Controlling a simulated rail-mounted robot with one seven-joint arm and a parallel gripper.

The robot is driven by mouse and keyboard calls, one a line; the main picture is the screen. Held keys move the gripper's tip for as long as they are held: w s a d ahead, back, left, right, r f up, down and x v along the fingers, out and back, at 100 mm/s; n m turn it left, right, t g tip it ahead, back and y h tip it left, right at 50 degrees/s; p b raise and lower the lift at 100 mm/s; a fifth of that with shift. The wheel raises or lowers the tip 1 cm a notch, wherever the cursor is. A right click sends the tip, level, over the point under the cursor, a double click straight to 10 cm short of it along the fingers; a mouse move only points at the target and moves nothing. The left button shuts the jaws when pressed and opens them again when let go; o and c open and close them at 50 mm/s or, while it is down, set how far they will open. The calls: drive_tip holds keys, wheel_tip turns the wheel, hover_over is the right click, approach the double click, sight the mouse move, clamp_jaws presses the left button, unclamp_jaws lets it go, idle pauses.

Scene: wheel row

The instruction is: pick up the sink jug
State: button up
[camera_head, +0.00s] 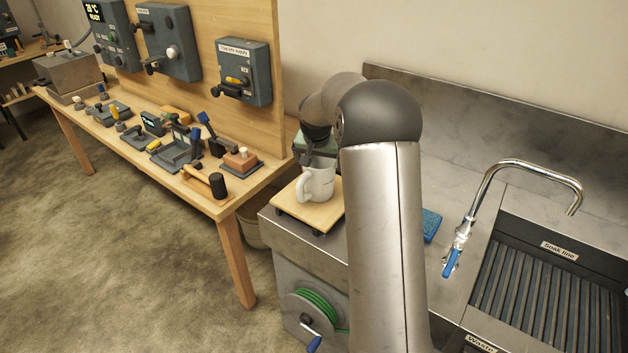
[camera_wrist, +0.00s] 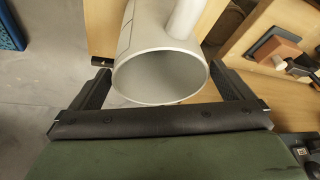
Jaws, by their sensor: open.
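The sink jug (camera_head: 317,184) is a pale grey-white jug with a handle on its left side in the head view. It stands on a light wooden board (camera_head: 292,210) at the left end of the metal counter. In the wrist view the jug (camera_wrist: 160,75) shows its round open mouth and part of its handle. My gripper (camera_wrist: 163,82) is open, with one dark finger on each side of the jug and a gap at both sides. In the head view my gripper (camera_head: 318,152) is at the jug's top, partly hidden by my arm.
A blue sponge (camera_head: 431,225) lies on the counter right of my arm. A tap (camera_head: 525,170) with a blue handle arches over the sink (camera_head: 530,275). A wooden bench (camera_head: 225,205) with several tools stands to the left. A green hose reel (camera_head: 315,310) is on the counter's front.

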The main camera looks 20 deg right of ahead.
drive_tip(key=shift+x, duration=1.05)
drive_tip(key=c, duration=1.2)
drive_tip(key=shift+o, duration=0.2)
drive_tip(key=shift+r, duration=0.1)
